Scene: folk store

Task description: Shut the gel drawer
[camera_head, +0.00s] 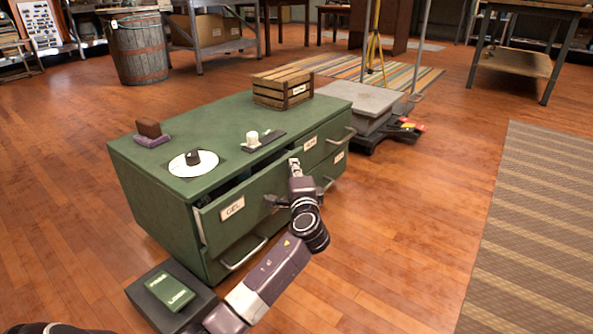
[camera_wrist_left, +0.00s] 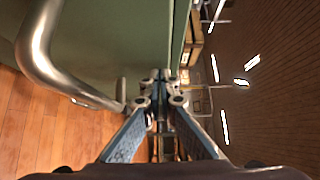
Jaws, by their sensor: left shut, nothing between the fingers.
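The gel drawer (camera_head: 250,206), labelled "GEL", is in the upper left of the green cabinet's front. It stands partly out, with a dark gap behind its top edge. My left gripper (camera_head: 294,163) is at the right end of this drawer front, with its fingers shut and empty. In the left wrist view, the shut fingertips (camera_wrist_left: 163,76) are close to a green surface (camera_wrist_left: 110,35), and a bent metal handle (camera_wrist_left: 38,48) is at left. I cannot tell whether the fingers touch the drawer. My right gripper is not in view.
The green cabinet top (camera_head: 215,120) holds a wooden crate (camera_head: 283,88), a white disc (camera_head: 193,163) and small items. A dark box with a green book (camera_head: 170,290) stands at the front left. A grey platform scale (camera_head: 365,100) is behind right.

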